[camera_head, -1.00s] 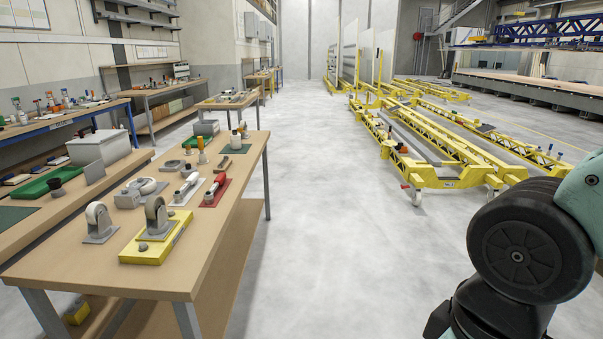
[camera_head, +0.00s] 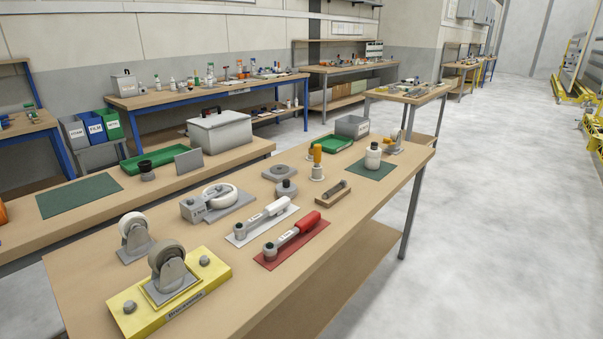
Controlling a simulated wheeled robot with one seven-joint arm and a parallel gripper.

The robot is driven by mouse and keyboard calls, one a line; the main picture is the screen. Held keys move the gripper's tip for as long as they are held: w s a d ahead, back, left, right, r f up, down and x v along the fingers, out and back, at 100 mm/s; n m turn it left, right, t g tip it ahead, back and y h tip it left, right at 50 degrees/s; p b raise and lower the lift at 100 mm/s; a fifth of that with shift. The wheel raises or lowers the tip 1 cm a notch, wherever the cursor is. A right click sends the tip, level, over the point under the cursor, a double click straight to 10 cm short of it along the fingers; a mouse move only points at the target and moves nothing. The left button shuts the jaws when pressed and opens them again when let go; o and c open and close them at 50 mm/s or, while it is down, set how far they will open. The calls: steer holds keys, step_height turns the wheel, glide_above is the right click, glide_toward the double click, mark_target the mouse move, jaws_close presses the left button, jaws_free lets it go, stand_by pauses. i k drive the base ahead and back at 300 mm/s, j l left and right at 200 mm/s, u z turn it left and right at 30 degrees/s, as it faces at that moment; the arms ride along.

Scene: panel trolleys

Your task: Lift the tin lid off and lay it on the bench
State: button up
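A grey lidded box (camera_head: 222,140), which looks like the tin, stands on the wooden bench behind the near table. Its paler grey lid (camera_head: 219,119) sits on top and appears closed, with a small dark handle on it. Bare wood of the bench (camera_head: 237,159) shows in front of the box and to its right. A smaller grey lidded box (camera_head: 124,85) stands on the blue-legged bench farther back. My gripper and arm are out of view.
The near table (camera_head: 330,228) carries casters, a yellow block (camera_head: 168,297), and tools on white and red plates. A green tray (camera_head: 160,160) and dark green mat (camera_head: 80,195) lie left of the box. Open floor (camera_head: 480,220) lies to the right.

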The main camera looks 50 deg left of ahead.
mark_target(285, 187)
steer(key=i+u, duration=0.35)
steer(key=i, duration=0.15)
steer(key=i+u, duration=0.4)
steer(key=i+l+u, duration=0.2)
steer(key=i+u, duration=0.15)
steer(key=i, duration=0.15)
steer(key=i+j+u, duration=0.1)
steer(key=u, duration=0.35)
steer(key=i+u, duration=0.3)
steer(key=u, duration=0.2)
steer(key=i+l+u, duration=0.15)
steer(key=u, duration=0.3)
steer(key=i+l+u, duration=0.15)
steer(key=u, duration=0.35)
steer(key=i+l+u, duration=0.3)
steer(key=j, duration=0.1)
